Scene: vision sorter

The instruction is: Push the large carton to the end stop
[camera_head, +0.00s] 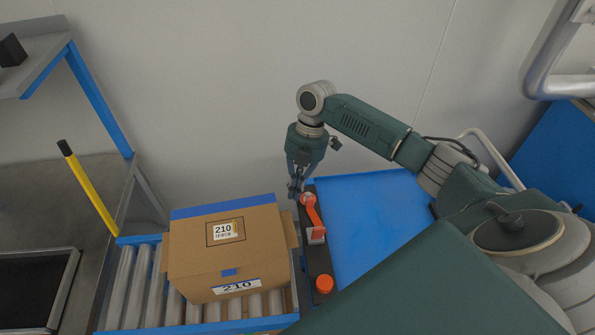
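The large carton (190,262) is brown, with blue tape and labels reading 210. It sits on the roller conveyor (125,290), near the conveyor's right end. My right gripper (294,194) points down just beyond the carton's far right corner, above the dark bar at the conveyor's end. Its fingers look close together, but they are small and I cannot tell whether they are shut. I cannot tell whether it touches the carton. No part marked as the end stop is clear to see. My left gripper is not in view.
A red-orange lever (312,212) and an orange button (324,284) are on the dark bar right of the carton. A blue surface (365,215) lies further right. At left are a yellow post (90,192), a dark tray (75,275) and a blue-edged shelf (40,70).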

